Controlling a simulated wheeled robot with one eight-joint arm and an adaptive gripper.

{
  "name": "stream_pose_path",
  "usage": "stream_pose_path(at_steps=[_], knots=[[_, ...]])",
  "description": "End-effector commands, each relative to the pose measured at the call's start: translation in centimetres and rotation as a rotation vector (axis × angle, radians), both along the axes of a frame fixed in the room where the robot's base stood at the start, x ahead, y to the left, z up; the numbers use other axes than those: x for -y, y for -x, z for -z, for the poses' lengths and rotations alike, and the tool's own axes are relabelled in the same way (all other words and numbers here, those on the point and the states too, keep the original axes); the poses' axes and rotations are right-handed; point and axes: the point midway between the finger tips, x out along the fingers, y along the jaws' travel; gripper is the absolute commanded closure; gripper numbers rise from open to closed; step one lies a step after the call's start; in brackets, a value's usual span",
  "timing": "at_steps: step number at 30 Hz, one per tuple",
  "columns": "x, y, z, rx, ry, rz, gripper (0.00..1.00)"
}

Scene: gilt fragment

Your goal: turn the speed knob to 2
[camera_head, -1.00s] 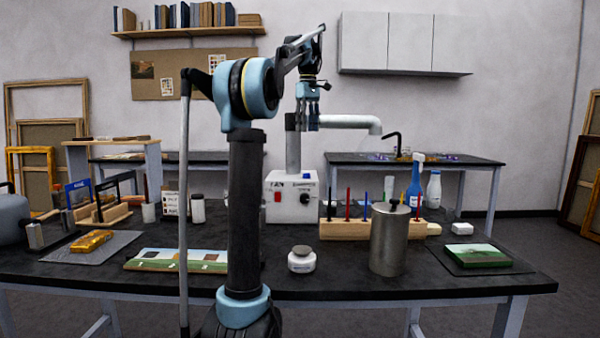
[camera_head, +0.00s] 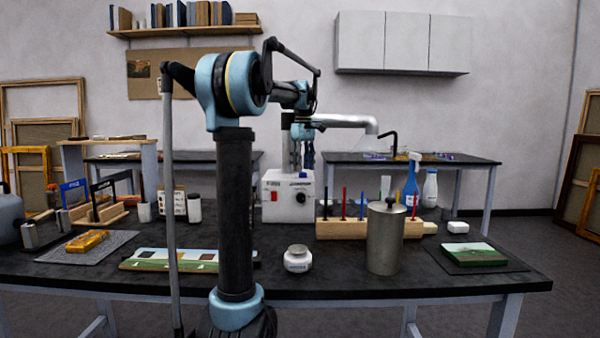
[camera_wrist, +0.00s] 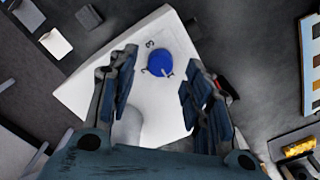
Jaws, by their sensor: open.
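A white control box (camera_head: 285,197) stands on the black table, with a red switch (camera_head: 273,196) and a dark knob (camera_head: 300,198) on its front. The wrist view shows the white box face (camera_wrist: 105,85) bearing a round blue knob (camera_wrist: 158,64) with a small pale mark at its lower right edge. A digit that looks like 3 is printed above the knob; the other markings are too small to read surely. My gripper (camera_head: 303,160) is open just above the box. In the wrist view its fingers (camera_wrist: 160,82) are on either side of the blue knob, with gaps; contact is not visible.
A pale pipe (camera_head: 340,121) rises behind the box and bends right. A wooden rack (camera_head: 355,229) with coloured rods and a metal canister (camera_head: 385,240) stand to the right. Bare table lies between jar and box.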

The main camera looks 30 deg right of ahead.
Motion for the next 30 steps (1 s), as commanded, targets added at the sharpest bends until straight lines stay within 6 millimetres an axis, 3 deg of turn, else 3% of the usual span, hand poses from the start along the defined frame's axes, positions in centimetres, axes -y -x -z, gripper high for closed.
stream_pose_path(at_steps=[6,17,23,26,30], knots=[[0.0,0.0,1.9,0.0,0.0,0.0,0.54],[0.0,0.0,2.3,0.0,0.0,0.0,0.54],[0.0,0.0,2.3,0.0,0.0,0.0,0.99],[-0.8,-0.1,2.2,0.0,0.0,-0.004,0.99],[-0.3,-0.1,2.3,0.0,0.0,0.002,0.99]])
